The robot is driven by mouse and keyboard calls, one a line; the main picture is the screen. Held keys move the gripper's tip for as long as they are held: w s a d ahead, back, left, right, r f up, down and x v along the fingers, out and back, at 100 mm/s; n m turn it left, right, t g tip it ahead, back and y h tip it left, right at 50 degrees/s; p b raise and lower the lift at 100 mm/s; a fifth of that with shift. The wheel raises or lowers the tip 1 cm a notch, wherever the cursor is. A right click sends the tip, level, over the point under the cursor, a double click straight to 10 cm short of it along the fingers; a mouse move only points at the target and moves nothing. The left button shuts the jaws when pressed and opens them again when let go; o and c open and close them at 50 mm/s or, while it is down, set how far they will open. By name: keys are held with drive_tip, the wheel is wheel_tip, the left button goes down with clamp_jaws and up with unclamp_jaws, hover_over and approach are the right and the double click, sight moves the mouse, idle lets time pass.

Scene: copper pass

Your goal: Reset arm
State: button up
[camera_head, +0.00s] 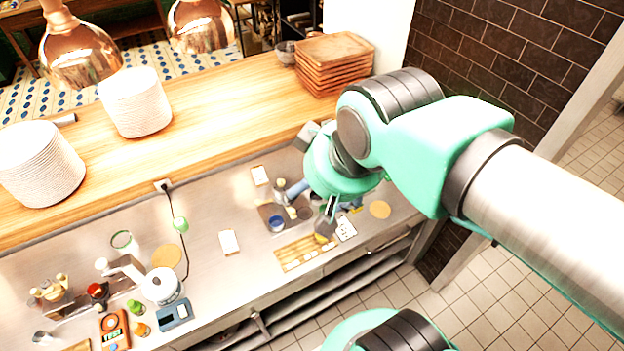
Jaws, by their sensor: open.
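My arm, in mint green and grey, reaches in from the right in the head view. My gripper (328,212) points down over the steel counter (215,275), near its right end. The jaws are open, and I see nothing held between them. The gripper is small here and partly covered by my wrist. A slatted wooden tray (291,256) lies just below and left of it. A dark tray with a blue cup (277,224) is to its left. A white card with dark marks (345,228) lies to its right.
A wooden shelf (215,110) behind the counter carries plate stacks (135,103) and stacked wooden trays (333,62). Copper lamps (78,50) hang at upper left. A brick wall (500,50) is behind my arm.

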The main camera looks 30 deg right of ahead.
drive_tip(key=shift+f, duration=0.1)
wheel_tip(320, 180, down, 15)
drive_tip(key=b, duration=1.5)
wheel_tip(320, 180, down, 12)
drive_tip(key=b, duration=1.2)
idle(4.0)
